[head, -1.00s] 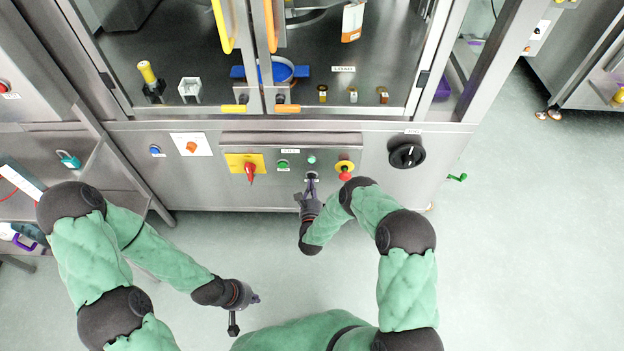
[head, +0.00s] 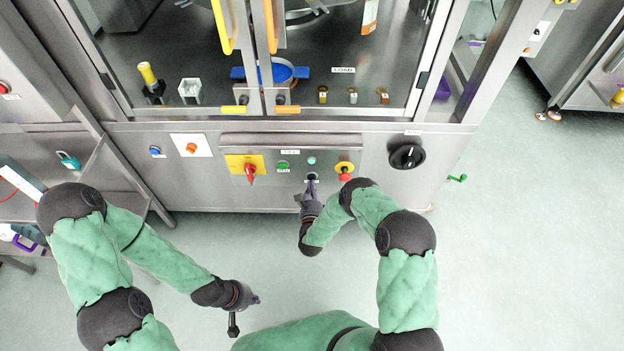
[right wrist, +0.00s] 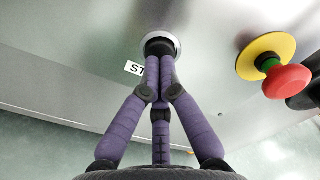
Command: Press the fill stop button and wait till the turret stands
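A black button in a silver ring (right wrist: 178,44) sits on the steel panel, with a partly hidden label starting "ST" (right wrist: 134,69) beside it. My right gripper (right wrist: 160,52) has its purple fingers together, their tips at the button and covering much of it; I cannot tell how far it is pressed. In the head view my right gripper (head: 311,186) is below the button (head: 312,177). The turret (head: 302,17) shows partly behind the doors at the top, with an orange and white carton (head: 370,16) near it. My left gripper (head: 252,299) hangs low, apart from the panel; its fingers are unclear.
A red mushroom button on a yellow ring (head: 345,171) is just right of my right gripper. A green button (head: 283,165), a red switch on a yellow plate (head: 250,170) and a black rotary knob (head: 407,156) share the panel. The floor in front is clear.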

